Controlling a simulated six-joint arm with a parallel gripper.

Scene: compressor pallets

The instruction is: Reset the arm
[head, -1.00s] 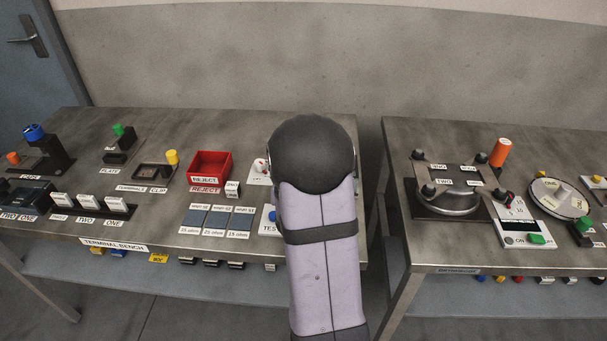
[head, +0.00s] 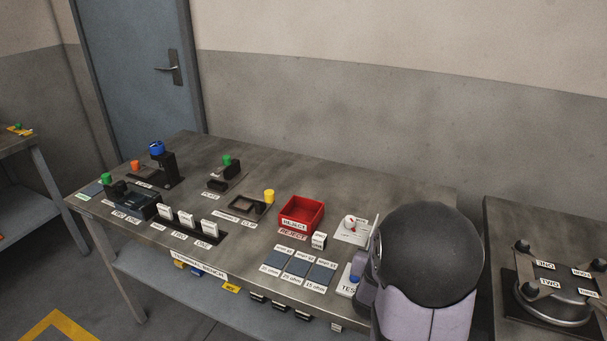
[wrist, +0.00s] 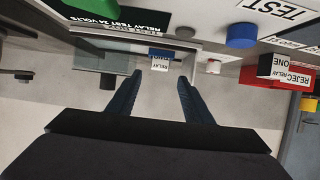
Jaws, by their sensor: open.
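My gripper (wrist: 159,82) shows in the wrist view with its two dark fingers spread apart. Nothing is held between them. A small white block with a blue part (wrist: 160,63) shows beyond the fingertips; I cannot tell how far off it is. In the head view my arm stands at the lower right, in front of the bench's right end, and its bulk hides the gripper. The terminal bench (head: 370,178) lies to the left of the arm.
A red reject bin (head: 302,214) stands on the bench, with a white relay block (head: 319,240) beside it. A blue button (wrist: 241,36) by a TEST label is near the gripper. A second bench (head: 497,222) stands at right, beyond a narrow gap.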

